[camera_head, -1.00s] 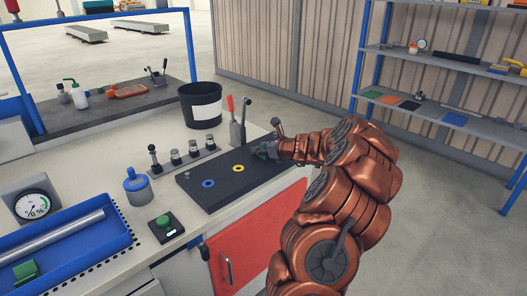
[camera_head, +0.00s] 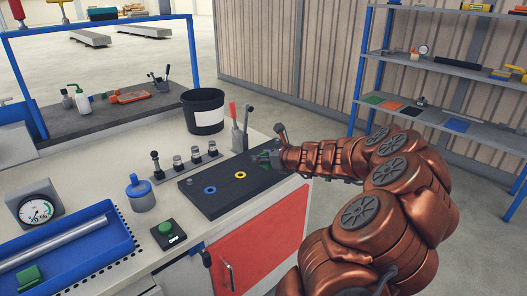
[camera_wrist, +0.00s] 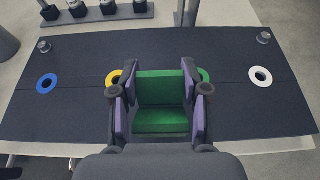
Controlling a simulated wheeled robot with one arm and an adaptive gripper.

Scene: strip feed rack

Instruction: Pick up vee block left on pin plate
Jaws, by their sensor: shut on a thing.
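The green vee block (camera_wrist: 160,103) is between the purple-padded fingers of my gripper (camera_wrist: 158,110) in the wrist view. My gripper is shut on it. The dark pin plate (camera_head: 215,208) lies on the workbench. The block is over the plate, between its yellow ring (camera_wrist: 114,77) and white ring (camera_wrist: 260,77), partly covering a green ring (camera_wrist: 203,75). I cannot tell whether it touches the plate. In the head view, my gripper (camera_head: 268,162) is at the plate's right end, and little of the block shows.
A row of posts (camera_head: 196,160) and a black bin (camera_head: 203,110) stand behind the plate. A red-handled tool (camera_head: 234,125) stands close behind my gripper. At left are a blue jar (camera_head: 140,194), a gauge (camera_head: 36,210) and a blue tray (camera_head: 95,258) with another green block (camera_head: 28,278).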

